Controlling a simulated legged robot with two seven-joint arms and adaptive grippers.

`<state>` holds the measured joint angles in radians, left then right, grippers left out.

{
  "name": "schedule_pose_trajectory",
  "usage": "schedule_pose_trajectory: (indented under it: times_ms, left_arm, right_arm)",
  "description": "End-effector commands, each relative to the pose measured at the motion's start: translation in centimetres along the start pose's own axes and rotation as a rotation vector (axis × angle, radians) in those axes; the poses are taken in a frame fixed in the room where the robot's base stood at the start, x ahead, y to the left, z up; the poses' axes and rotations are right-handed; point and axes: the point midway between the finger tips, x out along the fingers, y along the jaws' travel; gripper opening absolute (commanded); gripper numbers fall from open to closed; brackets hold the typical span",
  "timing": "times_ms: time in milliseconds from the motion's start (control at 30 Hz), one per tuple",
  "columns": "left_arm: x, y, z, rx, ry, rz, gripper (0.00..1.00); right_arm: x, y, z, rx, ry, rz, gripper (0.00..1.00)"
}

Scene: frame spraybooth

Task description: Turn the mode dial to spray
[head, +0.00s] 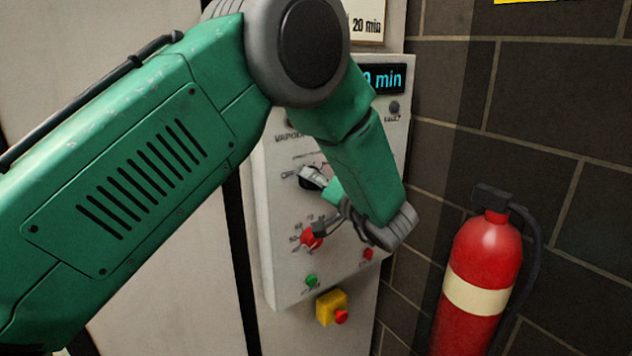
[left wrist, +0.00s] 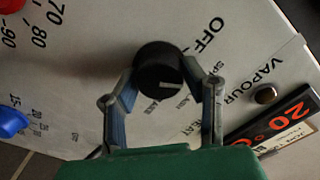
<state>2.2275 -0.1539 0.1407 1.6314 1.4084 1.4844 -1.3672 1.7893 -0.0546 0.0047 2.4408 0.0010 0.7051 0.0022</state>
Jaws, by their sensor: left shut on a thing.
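The black mode dial (left wrist: 158,68) sits on a pale control panel (head: 285,215) and stands between the two fingers of my left gripper (left wrist: 163,84), which is shut on it. A pale pointer mark on the dial points toward the bottom of the left wrist view, away from the printed word OFF. The other mode labels are partly covered by a finger and too blurred to read surely. In the head view the dial (head: 307,182) shows only partly behind my left gripper (head: 318,181). My right gripper is not in view.
Below the dial are a red knob (head: 312,240), a green button (head: 311,280) and a yellow box with a red button (head: 332,307). A blue knob (left wrist: 12,122) shows in the left wrist view. A lit display (head: 384,79) is above. A fire extinguisher (head: 483,270) stands right, by brick wall.

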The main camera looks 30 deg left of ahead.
Motion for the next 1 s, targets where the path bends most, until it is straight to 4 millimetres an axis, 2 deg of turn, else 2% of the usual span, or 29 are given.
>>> schedule_pose_trajectory:
  times_ms: [67, 100, 133, 167, 433, 567, 667, 1000]
  left_arm:
    - [0.0, -0.1, -0.6, -0.009, 0.011, 0.0, 0.09]
    - [0.0, -0.1, -0.6, -0.009, 0.011, -0.001, 0.41]
    - [0.0, -0.1, -0.6, -0.009, 0.01, -0.001, 0.52]
    - [0.0, -0.1, -0.6, -0.009, 0.01, -0.001, 0.57]
    - [-0.1, -0.2, -0.2, -0.006, 0.006, 0.0, 0.57]
    - [-0.8, -0.1, -0.2, -0.005, 0.007, 0.001, 0.57]
    - [-2.2, 0.0, -0.3, -0.004, 0.007, 0.002, 0.57]
    - [-9.3, 0.3, -0.3, -0.002, 0.008, 0.002, 0.57]
  right_arm:
    - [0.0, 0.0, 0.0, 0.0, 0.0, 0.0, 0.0]
    - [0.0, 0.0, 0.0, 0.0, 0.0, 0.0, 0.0]
    - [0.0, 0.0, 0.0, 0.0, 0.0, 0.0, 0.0]
    - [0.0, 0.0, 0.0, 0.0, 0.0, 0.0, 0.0]
    - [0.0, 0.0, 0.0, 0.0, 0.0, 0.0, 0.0]
    - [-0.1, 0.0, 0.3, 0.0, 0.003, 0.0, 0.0]
    - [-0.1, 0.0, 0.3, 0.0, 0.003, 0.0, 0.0]
    - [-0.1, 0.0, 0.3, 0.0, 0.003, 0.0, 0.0]
